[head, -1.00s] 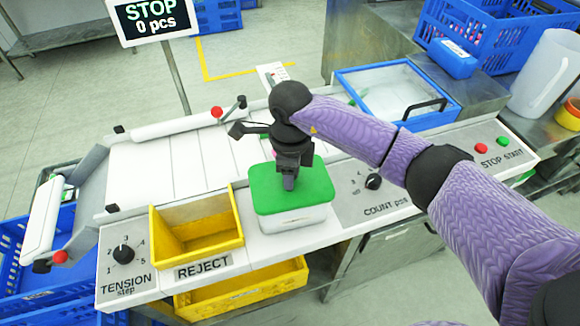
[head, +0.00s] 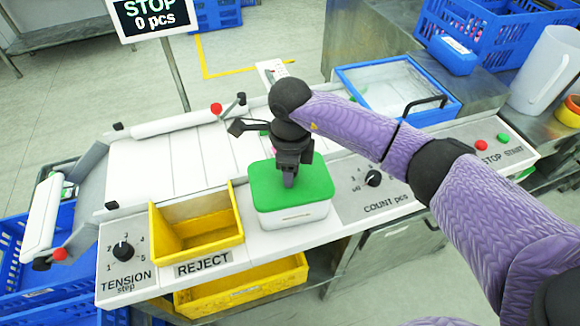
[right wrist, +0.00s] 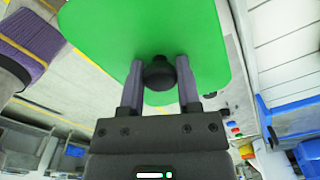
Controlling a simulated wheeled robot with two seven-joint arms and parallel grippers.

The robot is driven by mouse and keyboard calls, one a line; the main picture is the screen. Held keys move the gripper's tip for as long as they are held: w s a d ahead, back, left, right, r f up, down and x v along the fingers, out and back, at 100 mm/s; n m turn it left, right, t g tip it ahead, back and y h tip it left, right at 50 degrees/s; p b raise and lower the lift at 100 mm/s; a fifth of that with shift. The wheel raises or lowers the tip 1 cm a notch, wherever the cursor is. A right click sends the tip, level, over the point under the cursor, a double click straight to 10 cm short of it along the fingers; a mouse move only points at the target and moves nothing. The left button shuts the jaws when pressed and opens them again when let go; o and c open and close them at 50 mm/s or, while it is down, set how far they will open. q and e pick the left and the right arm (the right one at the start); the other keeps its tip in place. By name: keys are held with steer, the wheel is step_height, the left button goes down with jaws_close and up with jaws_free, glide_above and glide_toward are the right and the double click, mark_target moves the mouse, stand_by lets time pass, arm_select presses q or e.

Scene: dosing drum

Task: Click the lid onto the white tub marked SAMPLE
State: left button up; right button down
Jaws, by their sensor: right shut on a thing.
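My right gripper (head: 289,176) points down at the green lid (head: 262,190). In the right wrist view the gripper (right wrist: 160,80) is shut on the round black knob (right wrist: 158,73) of the lid (right wrist: 150,25). The lid lies level over the white tub (head: 295,217), covering its top. I cannot tell whether the lid is pressed fully down or only rests on the rim. No SAMPLE marking can be read on the tub's visible side. The tub stands on the white bench between the yellow reject bin and the count dial. My left gripper is not in view.
The yellow reject bin (head: 160,238) stands close left of the tub. The count dial (head: 373,178) is close on its right. A blue-rimmed tray (head: 350,82) lies behind, right of my arm. A screen (head: 152,15) reads STOP, 0 pcs.

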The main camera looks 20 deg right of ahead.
stand_by(0.4)
steer(key=shift+f, duration=0.25)
steer(key=shift+f+b, duration=0.15)
steer(key=shift+b, duration=0.25)
stand_by(0.4)
steer(key=shift+c, duration=1.2)
jaws_free()
steer(key=shift+o, duration=1.2)
